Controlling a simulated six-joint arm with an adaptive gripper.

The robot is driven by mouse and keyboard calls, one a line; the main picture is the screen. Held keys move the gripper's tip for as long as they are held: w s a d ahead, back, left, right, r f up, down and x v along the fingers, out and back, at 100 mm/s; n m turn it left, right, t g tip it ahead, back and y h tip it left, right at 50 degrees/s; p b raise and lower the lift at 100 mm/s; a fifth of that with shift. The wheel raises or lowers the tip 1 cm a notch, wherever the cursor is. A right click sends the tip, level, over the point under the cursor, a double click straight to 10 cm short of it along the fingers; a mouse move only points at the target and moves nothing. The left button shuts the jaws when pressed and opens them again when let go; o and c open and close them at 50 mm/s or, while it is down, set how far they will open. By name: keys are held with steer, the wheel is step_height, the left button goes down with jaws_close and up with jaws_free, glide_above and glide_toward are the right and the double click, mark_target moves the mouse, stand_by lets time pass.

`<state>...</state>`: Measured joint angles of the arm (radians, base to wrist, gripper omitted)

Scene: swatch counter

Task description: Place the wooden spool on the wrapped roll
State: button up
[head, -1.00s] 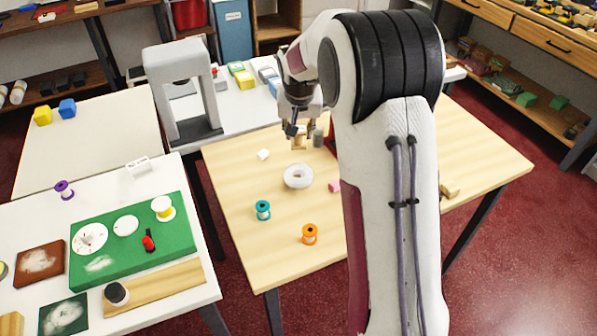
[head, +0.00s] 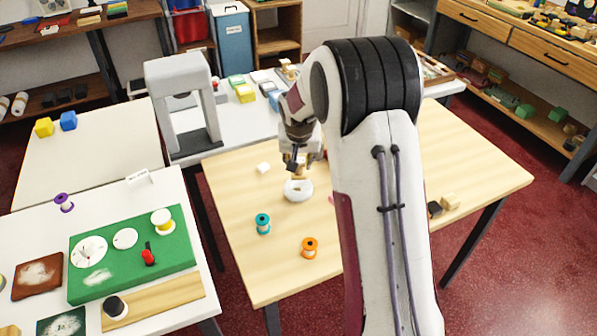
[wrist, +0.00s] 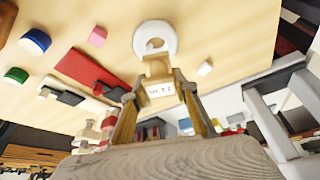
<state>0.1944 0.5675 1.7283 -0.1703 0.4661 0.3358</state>
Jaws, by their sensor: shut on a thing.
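The wooden spool (wrist: 158,72) is tan and sits between the fingers of my gripper (wrist: 160,92), which is shut on it. In the head view, my gripper (head: 300,165) is just behind and above the wrapped roll, with a little of the spool showing below it. The wrapped roll (head: 297,191) is a white ring lying flat on the wooden table. In the wrist view, the spool overlaps the near edge of the roll (wrist: 141,40), and the roll's hole stays visible. I cannot tell whether they touch.
On the wooden table (head: 240,250) are a teal spool (head: 263,223), an orange spool (head: 309,247) and a small white block (head: 263,168). A pink block (wrist: 97,36) and a red item (wrist: 88,68) lie near the roll. My arm hides part of the table.

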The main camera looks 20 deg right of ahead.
mark_target(299, 171)
steer(key=shift+f, duration=1.85)
steer(key=shift+f, duration=0.15)
steer(key=o, duration=1.1)
steer(key=shift+r, duration=0.2)
steer(key=v, duration=1.2)
steer(key=shift+s, duration=0.1)
